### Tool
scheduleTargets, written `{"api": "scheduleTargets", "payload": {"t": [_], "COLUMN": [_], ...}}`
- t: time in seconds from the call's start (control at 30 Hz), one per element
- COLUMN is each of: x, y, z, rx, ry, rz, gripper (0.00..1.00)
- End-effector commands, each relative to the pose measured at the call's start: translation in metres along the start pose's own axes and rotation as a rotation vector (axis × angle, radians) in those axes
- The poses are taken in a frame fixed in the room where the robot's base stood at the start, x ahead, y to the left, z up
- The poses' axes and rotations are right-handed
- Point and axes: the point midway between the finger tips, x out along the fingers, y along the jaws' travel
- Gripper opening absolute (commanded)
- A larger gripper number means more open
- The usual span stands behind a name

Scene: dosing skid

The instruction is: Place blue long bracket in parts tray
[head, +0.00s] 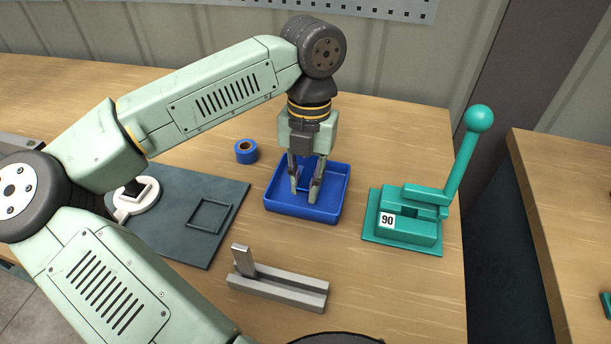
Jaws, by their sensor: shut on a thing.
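The blue parts tray (282,208) lies on the wooden bench in the middle of the head view. My gripper (304,188) points down over the tray, with its fingertips inside the tray's outline in the picture. It is shut on the blue long bracket (306,173), of which only a small blue part shows between the fingers. The bracket is close in colour to the tray, and the fingers hide much of it. I cannot tell whether the bracket touches the tray floor.
A teal lever press (410,215) marked 90 stands right of the tray. A blue tape roll (246,151) lies behind left. A dark mat (180,235) is at left, and a grey metal channel fixture (277,286) is in front. The bench front right is clear.

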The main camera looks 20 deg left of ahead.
Motion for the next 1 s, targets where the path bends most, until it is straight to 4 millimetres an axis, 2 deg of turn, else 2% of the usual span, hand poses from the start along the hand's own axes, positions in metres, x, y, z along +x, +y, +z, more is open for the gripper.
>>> {"api": "scheduleTargets", "payload": {"t": [0.47, 0.5, 0.77, 1.0], "x": [0.0090, 0.0071, 0.0069, 0.0068], "y": [-0.0001, -0.0001, -0.0002, -0.0002], "z": [0.0013, 0.0010, 0.0009, 0.0008], "rx": [-0.001, -0.001, -0.001, -0.001], "ry": [-0.002, -0.002, -0.002, -0.002], "rz": [0.000, 0.000, 0.000, 0.000], "gripper": [0.00, 0.21, 0.38, 0.38]}}
